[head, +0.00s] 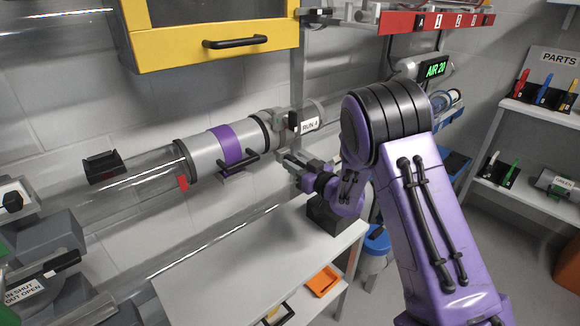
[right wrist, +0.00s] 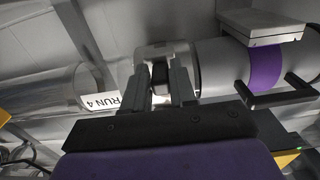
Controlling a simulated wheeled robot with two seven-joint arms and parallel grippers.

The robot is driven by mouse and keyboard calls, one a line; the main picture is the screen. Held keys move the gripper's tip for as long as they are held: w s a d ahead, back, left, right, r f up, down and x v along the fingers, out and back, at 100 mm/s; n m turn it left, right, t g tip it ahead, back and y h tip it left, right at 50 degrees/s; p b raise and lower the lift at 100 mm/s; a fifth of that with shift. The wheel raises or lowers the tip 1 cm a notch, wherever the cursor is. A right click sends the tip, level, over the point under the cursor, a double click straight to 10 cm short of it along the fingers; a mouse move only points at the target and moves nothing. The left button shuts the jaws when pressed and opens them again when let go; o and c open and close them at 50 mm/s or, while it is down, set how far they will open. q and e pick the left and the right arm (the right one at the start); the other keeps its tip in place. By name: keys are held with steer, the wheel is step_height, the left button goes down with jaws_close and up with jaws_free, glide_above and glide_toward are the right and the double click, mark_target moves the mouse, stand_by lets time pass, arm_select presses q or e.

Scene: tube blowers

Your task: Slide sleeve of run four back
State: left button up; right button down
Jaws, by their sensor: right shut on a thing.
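The run four tube line crosses the head view, with a RUN 4 label (head: 310,124) near its right end. The grey sleeve (head: 207,153) has a purple band (head: 231,146) and a black handle (head: 238,163). The sleeve also shows in the right wrist view (right wrist: 215,65), with its purple band and handle (right wrist: 287,96) on the right. My right gripper (head: 287,161) is beside the sleeve's right end, right of the handle. In the right wrist view its fingers (right wrist: 165,82) close on a small dark part, mostly hidden between them. I see no left gripper.
A clear tube (head: 130,185) continues left of the sleeve, with a red tag (head: 183,183) at the joint. A yellow cabinet (head: 215,45) hangs above. A white bench (head: 250,265) lies below with an orange tray (head: 323,281). A parts shelf (head: 530,200) stands right.

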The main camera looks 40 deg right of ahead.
steer(key=c, duration=1.3)
jaws_free()
steer(key=shift+d+r, duration=0.15)
steer(key=shift+d, duration=0.1)
steer(key=shift+c, duration=0.2)
steer(key=o, duration=0.3)
steer(key=shift+d, duration=0.1)
steer(key=shift+o, duration=0.2)
steer(key=s, duration=1)
steer(key=shift+s+d+b, duration=0.3)
steer(key=shift+d+b, duration=0.1)
steer(key=shift+b, duration=0.05)
